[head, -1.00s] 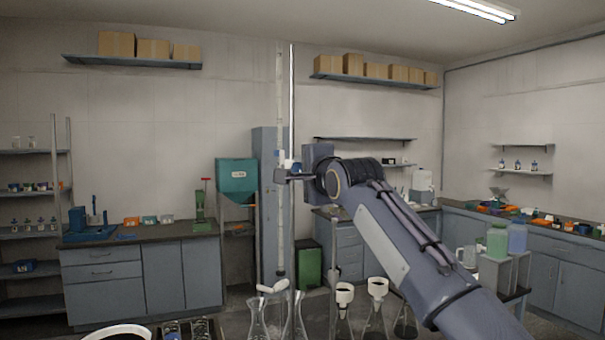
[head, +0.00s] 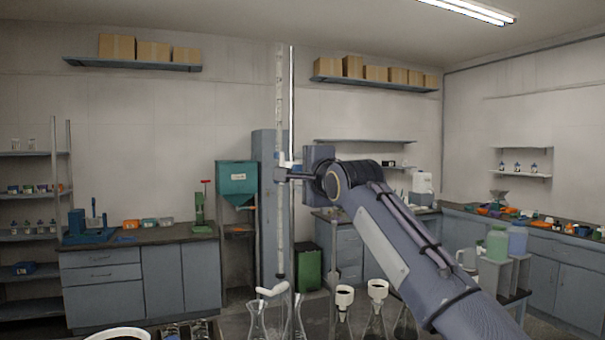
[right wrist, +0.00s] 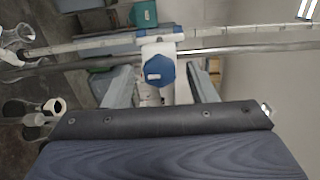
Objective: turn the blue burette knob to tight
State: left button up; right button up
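The blue burette knob (right wrist: 159,73) is six-sided with a small white mark, on a white clamp body (right wrist: 158,48) in the right wrist view. The clear burette (head: 279,105) stands upright beside a thin metal rod (head: 291,105); both run sideways across the right wrist view. My right gripper (right wrist: 161,80) is open, with its two fingers apart on either side of the knob and gaps showing. In the head view the right gripper (head: 284,174) is at the clamp height and hides most of the knob. My left gripper is out of view.
Glass flasks (head: 259,318) stand below the burette, some with white-necked funnels (head: 377,290). A white bowl (head: 118,334) is at the bottom left.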

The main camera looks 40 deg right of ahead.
jog(key=shift+s, duration=0.1)
jog(key=b+v, duration=0.2)
jog(key=v, duration=0.5)
jog(key=shift+s+b, duration=0.25)
jog(key=shift+b, duration=0.05)
jog(key=shift+a, duration=0.1)
